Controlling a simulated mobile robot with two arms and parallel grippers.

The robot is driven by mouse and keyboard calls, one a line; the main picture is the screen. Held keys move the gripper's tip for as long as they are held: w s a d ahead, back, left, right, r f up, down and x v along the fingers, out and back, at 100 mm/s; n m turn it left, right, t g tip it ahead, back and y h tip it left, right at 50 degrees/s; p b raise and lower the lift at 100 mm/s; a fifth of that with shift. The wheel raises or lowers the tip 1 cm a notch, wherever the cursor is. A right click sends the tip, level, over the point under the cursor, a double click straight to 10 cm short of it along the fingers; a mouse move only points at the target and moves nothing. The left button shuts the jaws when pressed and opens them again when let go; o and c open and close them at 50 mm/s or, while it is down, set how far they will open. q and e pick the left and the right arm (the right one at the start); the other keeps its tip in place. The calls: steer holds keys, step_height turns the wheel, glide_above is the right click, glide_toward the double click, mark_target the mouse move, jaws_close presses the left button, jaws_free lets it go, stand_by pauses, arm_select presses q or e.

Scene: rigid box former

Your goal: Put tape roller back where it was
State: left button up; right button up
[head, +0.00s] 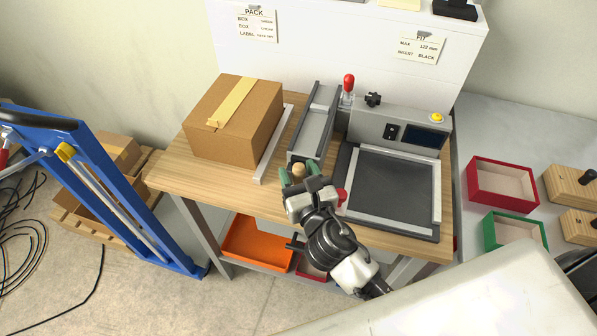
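A small round tan wooden knob (298,170), which looks like the tape roller's handle, stands on the wooden table just in front of the grey metal channel (314,128). The rest of the roller is hidden below it and by my gripper. My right gripper (298,174) has its green-tipped fingers spread, one on each side of the knob, with what looks like a gap on both sides. My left gripper is out of view.
A closed cardboard box (233,120) with a tape strip stands at left on the table (172,172), beside a pale rail (273,145). A grey machine (399,131) with a dark framed plate (392,188) is at right.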

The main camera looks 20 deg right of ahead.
steer(key=shift+r, duration=0.25)
steer(key=s+b, duration=0.3)
steer(key=s, duration=0.9)
steer(key=shift+d, duration=0.25)
steer(key=shift+f, duration=0.1)
